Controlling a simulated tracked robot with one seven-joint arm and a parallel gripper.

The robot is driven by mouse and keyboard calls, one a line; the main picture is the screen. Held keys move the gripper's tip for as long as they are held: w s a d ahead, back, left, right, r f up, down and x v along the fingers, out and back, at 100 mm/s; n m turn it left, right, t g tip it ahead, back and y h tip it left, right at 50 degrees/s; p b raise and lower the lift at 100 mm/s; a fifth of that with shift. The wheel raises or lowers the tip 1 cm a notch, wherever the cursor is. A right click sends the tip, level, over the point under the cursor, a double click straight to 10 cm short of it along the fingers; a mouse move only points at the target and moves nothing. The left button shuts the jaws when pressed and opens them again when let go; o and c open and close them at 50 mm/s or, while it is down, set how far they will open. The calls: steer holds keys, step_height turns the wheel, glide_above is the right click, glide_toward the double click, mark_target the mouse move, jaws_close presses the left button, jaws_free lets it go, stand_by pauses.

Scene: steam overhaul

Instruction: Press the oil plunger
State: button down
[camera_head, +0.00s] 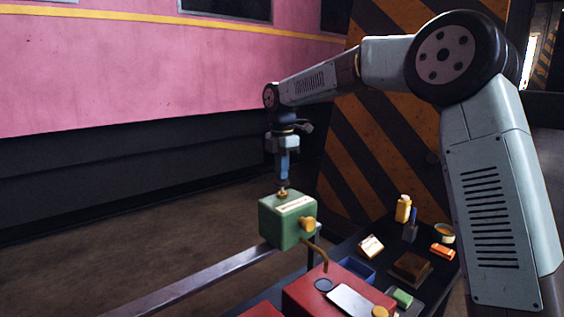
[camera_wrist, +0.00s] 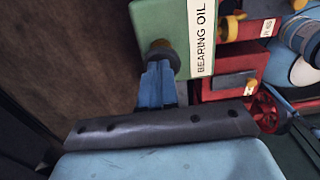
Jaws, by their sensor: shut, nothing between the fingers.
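The green bearing-oil box (camera_head: 287,222) is fixed on a metal rail in the head view. A small brass plunger knob (camera_head: 282,194) stands on its top. My gripper (camera_head: 283,179) points straight down over the knob, its blue fingers shut and empty. The tips are at or just above the knob; I cannot tell whether they touch. In the wrist view the fingers (camera_wrist: 157,72) reach to the round knob (camera_wrist: 161,49), which they partly cover. The green box (camera_wrist: 168,20) with its "BEARING OIL" label lies beyond. A yellow fitting (camera_head: 308,224) and a curved brass spout (camera_head: 318,252) are on the box's side.
The metal rail (camera_head: 190,284) runs to the lower left. A red box (camera_head: 305,291) and a dark bench with a yellow bottle (camera_head: 403,208), an orange item (camera_head: 442,251) and small parts lie below right. A pink wagon side (camera_head: 150,75) stands behind. Floor at left is clear.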

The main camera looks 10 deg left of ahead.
steer(key=shift+f, duration=0.2)
steer(key=shift+s+f, duration=0.1)
steer(key=shift+f, duration=1.3)
steer(key=shift+d, duration=0.1)
step_height(320, 180, up, 15)
steer(key=shift+f, duration=0.2)
stand_by(0.9)
step_height(320, 180, up, 2)
steer(key=shift+r, duration=0.2)
